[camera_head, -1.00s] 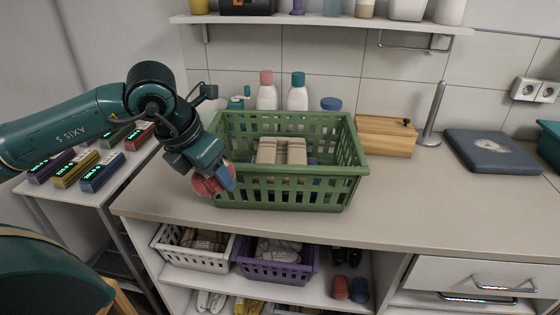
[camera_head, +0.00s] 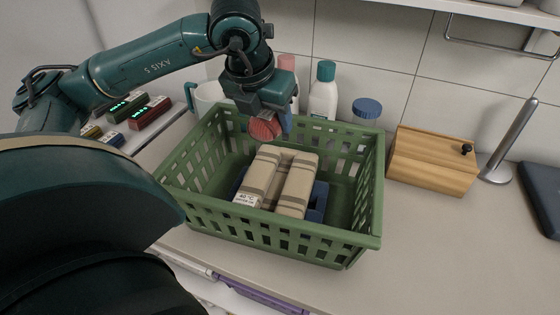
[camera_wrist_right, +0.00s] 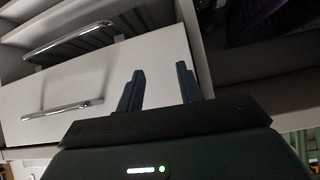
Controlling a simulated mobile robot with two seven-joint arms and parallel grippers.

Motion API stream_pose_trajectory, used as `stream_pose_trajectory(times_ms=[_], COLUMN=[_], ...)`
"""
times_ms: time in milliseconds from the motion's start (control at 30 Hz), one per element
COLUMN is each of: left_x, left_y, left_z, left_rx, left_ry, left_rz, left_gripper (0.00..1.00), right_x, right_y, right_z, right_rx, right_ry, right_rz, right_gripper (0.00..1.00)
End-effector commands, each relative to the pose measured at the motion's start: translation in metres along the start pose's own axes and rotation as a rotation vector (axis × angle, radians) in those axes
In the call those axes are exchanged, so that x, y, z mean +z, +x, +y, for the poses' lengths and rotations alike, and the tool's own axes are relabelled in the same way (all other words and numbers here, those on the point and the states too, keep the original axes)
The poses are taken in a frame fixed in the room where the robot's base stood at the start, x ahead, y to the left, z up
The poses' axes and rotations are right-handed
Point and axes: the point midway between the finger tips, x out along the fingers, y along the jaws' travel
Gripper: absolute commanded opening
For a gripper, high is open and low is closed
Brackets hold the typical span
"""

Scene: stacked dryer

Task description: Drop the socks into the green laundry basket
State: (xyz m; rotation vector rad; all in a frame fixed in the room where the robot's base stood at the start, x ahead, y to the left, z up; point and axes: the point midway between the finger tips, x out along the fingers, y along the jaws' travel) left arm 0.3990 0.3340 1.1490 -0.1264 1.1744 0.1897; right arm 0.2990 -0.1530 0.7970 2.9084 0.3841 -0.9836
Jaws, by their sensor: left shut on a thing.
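The green laundry basket (camera_head: 375,215) stands on the counter in the head view. My left gripper (camera_head: 270,122) is shut on a red rolled bundle, which looks like the socks (camera_head: 264,128), and holds it over the back part of the basket. The bundle is partly hidden by the fingers. Inside the basket lie beige folded items with dark stripes (camera_head: 297,185), one with a white label, and something blue (camera_head: 318,200) beside and under them. My right gripper (camera_wrist_right: 160,88) shows in the right wrist view, fingers apart and empty, in front of a white drawer front.
Bottles (camera_head: 323,92) and a blue-capped jar (camera_head: 367,110) stand behind the basket. A wooden box (camera_head: 432,162) and a metal stand (camera_head: 510,145) are to its right. A shelf overhangs at top right. The counter in front right is clear.

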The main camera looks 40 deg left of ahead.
Motion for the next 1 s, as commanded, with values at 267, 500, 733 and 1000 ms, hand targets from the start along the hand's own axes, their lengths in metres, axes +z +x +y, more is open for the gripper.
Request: stream_pose_trajectory(times_ms=[267, 500, 733, 1000], left_x=[-0.012, -0.021, -0.022, -0.022], left_y=[0.027, 0.05, 0.053, 0.053], left_z=[0.0, 0.0, 0.0, 0.0], left_rx=[0.001, 0.001, 0.0, 0.0], left_ry=[0.001, 0.0, 0.0, 0.0], left_rz=[0.002, 0.001, 0.0, 0.0], left_gripper=[0.28, 0.28, 0.28, 0.63], right_x=[0.004, 0.003, -0.001, -0.001], right_y=[0.008, 0.012, 0.011, 0.011], right_z=[-0.004, -0.009, -0.011, -0.011], right_rx=[-0.015, -0.032, -0.036, -0.036], right_ry=[-0.01, -0.018, -0.019, -0.019], right_rz=[0.027, 0.053, 0.063, 0.063], right_gripper=[0.36, 0.36, 0.36, 0.36])
